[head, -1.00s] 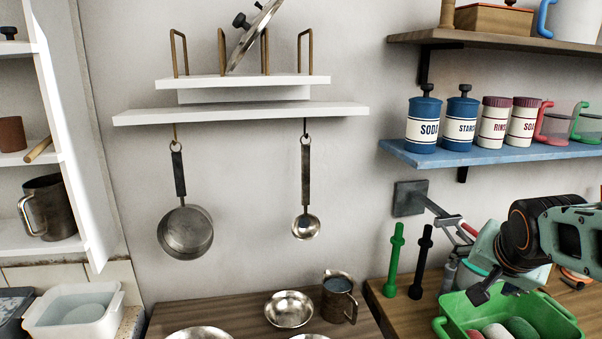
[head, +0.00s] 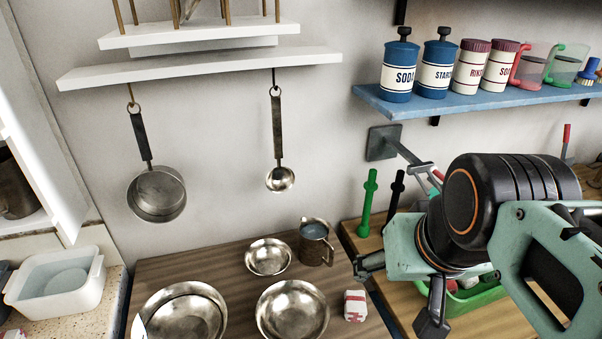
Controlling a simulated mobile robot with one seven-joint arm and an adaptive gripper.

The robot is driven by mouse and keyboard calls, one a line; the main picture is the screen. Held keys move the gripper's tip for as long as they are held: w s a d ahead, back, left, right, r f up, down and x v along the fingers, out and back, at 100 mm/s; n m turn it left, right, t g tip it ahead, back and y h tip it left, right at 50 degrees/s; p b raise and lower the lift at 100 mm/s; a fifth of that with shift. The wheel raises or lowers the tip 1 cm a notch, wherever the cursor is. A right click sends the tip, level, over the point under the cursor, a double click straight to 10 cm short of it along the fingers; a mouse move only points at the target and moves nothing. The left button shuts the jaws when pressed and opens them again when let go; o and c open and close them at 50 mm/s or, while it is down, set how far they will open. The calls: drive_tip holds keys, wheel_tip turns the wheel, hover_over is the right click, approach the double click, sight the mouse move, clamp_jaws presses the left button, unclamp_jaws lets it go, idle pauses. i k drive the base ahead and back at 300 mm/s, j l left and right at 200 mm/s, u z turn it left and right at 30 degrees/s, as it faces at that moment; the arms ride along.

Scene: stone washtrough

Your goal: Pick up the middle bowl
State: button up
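Three shiny metal bowls rest on the dark wooden counter in the head view. A small bowl (head: 268,257) is at the back, a wide bowl (head: 185,316) is at the front left, and a mid-sized bowl (head: 292,311) is at the front right. The mid-sized one lies between the other two in size; the front two are partly cut by the lower frame edge. All look empty and upright. My gripper (head: 398,290) is to the right of the bowls, its dark fingers spread apart with nothing between them. It touches no bowl.
A metal jug (head: 315,243) stands beside the small bowl. A red-and-white packet (head: 355,306) lies between the mid-sized bowl and my gripper. A green basin (head: 478,296) is partly hidden behind my arm. A pan (head: 157,194) and ladle (head: 280,179) hang above the counter.

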sight(288, 309)
drive_tip(key=k+l+u, duration=0.1)
drive_tip(key=u, duration=1.45)
drive_tip(key=j+z, duration=0.3)
drive_tip(key=j, duration=0.2)
drive_tip(key=j+z, duration=0.25)
drive_tip(key=j, duration=0.25)
drive_tip(key=k+j, duration=0.35)
drive_tip(key=j, duration=0.15)
drive_tip(key=i+l, duration=0.45)
drive_tip(key=l, duration=0.25)
